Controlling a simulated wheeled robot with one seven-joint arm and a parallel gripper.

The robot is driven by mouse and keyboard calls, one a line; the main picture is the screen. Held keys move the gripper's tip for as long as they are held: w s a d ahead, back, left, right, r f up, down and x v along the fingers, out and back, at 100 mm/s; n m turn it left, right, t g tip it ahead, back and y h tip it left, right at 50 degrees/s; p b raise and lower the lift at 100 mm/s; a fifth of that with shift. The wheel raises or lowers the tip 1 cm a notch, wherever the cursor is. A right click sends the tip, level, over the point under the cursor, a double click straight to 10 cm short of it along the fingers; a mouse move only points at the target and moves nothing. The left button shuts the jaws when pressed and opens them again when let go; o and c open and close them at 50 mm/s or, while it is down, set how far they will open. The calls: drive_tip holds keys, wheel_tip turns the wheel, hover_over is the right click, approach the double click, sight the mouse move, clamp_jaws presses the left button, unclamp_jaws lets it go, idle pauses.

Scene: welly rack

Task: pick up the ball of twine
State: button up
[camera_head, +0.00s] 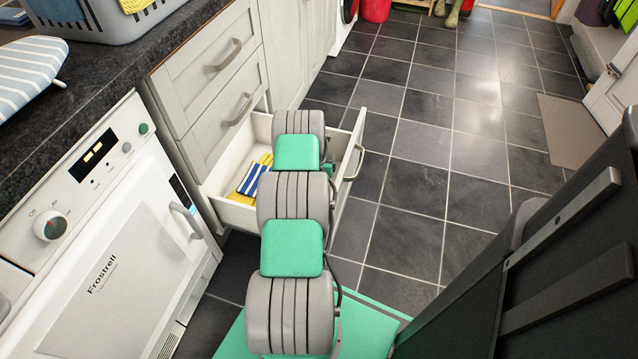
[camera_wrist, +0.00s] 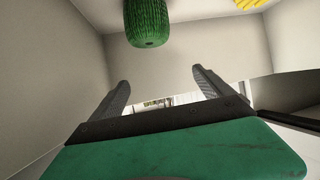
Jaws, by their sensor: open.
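A green ball of twine (camera_wrist: 146,24), ribbed and rounded like a short barrel, shows at the top of the wrist view, inside the open drawer (camera_head: 345,172). The pale drawer walls (camera_wrist: 195,48) surround it in the wrist view. My gripper (camera_wrist: 160,78) is open and empty, with its two dark fingers apart. The twine lies beyond the fingertips, apart from them and slightly left of their middle. In the head view my arm reaches over the drawer and hides the gripper; I cannot make out the twine there.
Yellow and blue-striped cloths (camera_head: 250,182) lie in the drawer's left part; something yellow (camera_wrist: 250,4) shows in the wrist view. A white appliance (camera_head: 110,240) stands left of the drawer. A laundry basket (camera_head: 120,18) sits on the worktop. The tiled floor (camera_head: 420,160) right of the drawer is clear.

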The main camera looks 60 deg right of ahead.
wheel_tip(320, 180, down, 8)
drive_tip(key=b, duration=0.4)
drive_tip(key=shift+d+r, duration=0.15)
drive_tip(key=shift+r, duration=0.1)
drive_tip(key=b+x, duration=0.1)
drive_tip(key=x, duration=0.1)
drive_tip(key=b+x, duration=0.3)
drive_tip(key=x, duration=0.2)
drive_tip(key=shift+s+d+f, duration=0.1)
drive_tip(key=shift+s+f, duration=0.05)
drive_tip(key=shift+s, duration=0.1)
drive_tip(key=shift+d, duration=0.15)
drive_tip(key=shift+w, duration=0.1)
drive_tip(key=c, duration=1.5)
